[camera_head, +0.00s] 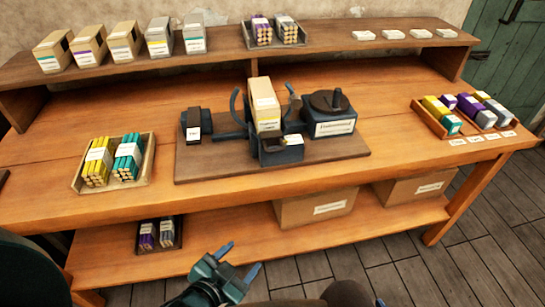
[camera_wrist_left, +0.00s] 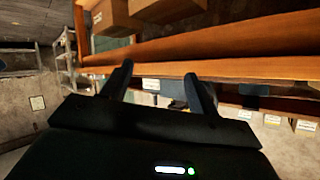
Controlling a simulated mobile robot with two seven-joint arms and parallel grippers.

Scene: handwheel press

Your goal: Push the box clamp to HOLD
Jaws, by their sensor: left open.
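A dark handwheel press on a wooden base board (camera_head: 205,165) stands in the middle of the bench in the head view. A cream box (camera_head: 264,100) stands upright in the press. Dark curved levers (camera_head: 235,105) rise beside the box; I cannot tell which part is the box clamp, and no HOLD mark is readable. A round dark part (camera_head: 327,101) with a labelled front is right of the box. My left gripper (camera_head: 240,262) is open and empty, in front of the bench and well apart from the press. It also shows open in the left wrist view (camera_wrist_left: 160,82).
A tray of yellow and teal bundles (camera_head: 80,185) is left of the press; a tray of coloured bundles (camera_head: 428,122) is at right. Several boxes (camera_head: 122,43) line the back shelf. Cartons (camera_head: 315,208) sit on the lower shelf. The bench front edge lies between gripper and press.

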